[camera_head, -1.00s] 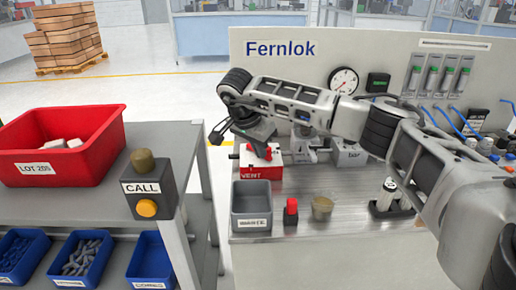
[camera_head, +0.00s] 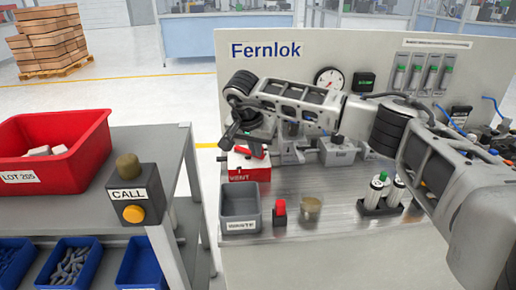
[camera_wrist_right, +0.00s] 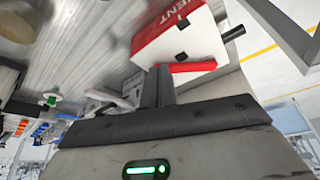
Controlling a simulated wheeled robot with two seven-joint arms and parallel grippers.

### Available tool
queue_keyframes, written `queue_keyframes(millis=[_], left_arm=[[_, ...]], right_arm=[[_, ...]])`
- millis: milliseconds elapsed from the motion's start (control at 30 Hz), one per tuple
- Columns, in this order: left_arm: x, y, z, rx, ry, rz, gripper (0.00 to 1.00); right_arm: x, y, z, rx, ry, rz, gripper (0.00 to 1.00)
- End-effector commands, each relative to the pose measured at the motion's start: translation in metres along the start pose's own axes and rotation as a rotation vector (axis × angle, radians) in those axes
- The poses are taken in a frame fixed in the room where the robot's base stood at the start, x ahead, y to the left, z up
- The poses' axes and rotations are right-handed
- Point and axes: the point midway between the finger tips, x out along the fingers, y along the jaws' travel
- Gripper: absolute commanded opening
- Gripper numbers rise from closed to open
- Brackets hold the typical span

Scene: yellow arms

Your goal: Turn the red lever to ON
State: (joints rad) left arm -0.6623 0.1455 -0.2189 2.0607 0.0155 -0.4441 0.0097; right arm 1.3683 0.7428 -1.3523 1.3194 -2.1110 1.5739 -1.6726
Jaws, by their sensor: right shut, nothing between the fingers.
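The red lever (camera_head: 255,151) sits on a red and white box marked VENT (camera_head: 249,168), at the left end of the Fernlok bench. In the right wrist view the lever (camera_wrist_right: 195,67) lies across the box's (camera_wrist_right: 180,35) near edge. No ON mark is readable. My left gripper is not in view.
A grey waste bin (camera_head: 239,222), a red button (camera_head: 280,210) and a tan cup (camera_head: 310,207) stand at the bench front. Left is a grey shelf with a red bin (camera_head: 82,157) and a CALL box (camera_head: 132,196). A gap separates shelf and bench.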

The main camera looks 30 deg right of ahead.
Motion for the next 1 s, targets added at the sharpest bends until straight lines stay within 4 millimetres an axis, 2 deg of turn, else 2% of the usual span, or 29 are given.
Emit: queue_keyframes(millis=[467, 1000], left_arm=[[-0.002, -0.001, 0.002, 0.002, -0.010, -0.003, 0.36], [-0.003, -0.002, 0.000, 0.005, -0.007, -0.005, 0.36]], right_arm=[[0.010, 0.014, -0.027, -0.341, 0.001, -0.136, 0.00], [0.013, 0.018, -0.034, -0.344, 0.000, -0.137, 0.00]])
